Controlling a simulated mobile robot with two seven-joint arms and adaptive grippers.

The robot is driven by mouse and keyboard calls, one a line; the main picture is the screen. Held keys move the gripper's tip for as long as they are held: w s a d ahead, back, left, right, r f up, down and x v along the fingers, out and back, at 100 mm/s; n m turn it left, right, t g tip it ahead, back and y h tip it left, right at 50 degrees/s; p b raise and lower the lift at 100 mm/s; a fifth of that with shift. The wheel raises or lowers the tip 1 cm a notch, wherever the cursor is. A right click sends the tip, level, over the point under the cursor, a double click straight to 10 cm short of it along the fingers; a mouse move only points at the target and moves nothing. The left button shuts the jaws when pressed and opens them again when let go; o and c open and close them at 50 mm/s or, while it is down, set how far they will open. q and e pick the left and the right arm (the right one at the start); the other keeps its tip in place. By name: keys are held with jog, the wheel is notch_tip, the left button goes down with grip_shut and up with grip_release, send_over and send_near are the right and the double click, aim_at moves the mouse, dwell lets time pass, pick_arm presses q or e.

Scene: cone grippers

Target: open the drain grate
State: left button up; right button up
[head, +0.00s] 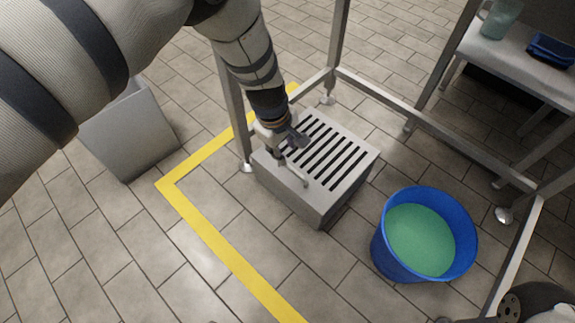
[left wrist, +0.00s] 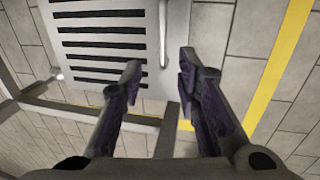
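The drain grate (head: 345,150) is a light grey slotted top on a low grey box on the tiled floor. It also shows in the left wrist view (left wrist: 101,38), at upper left. A pale bar handle (head: 297,176) lies along its near left edge. In the left wrist view the handle (left wrist: 163,35) runs up from between the lines of the fingers. My left gripper (head: 291,146) is over the grate's left side. Its fingers (left wrist: 160,78) are apart with nothing gripped. I cannot tell whether the fingertips touch the grate. My right gripper is not in view.
A blue bucket (head: 378,244) of green liquid stands to the right of the box. Metal frame legs and rails (head: 377,94) stand behind and right. A grey bin (head: 130,135) is at left. Yellow tape (head: 217,236) marks the floor. A white bench (head: 512,52) holds a jug (head: 500,18).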

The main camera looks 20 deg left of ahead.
aim_at(289, 166)
pick_arm(q)
jog(key=f+b, duration=0.1)
jog(key=f, duration=0.3)
jog(key=f+b, duration=0.1)
jog(key=f, duration=0.1)
jog(key=shift+w+d+f+b, duration=0.3)
jog(key=shift+w+f+b, duration=0.1)
jog(key=shift+f+b, duration=0.2)
jog(key=shift+f, duration=0.25)
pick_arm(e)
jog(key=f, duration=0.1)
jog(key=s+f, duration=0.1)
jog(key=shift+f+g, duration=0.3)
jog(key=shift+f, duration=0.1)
pick_arm(q)
jog(key=shift+w, duration=0.1)
grip_shut()
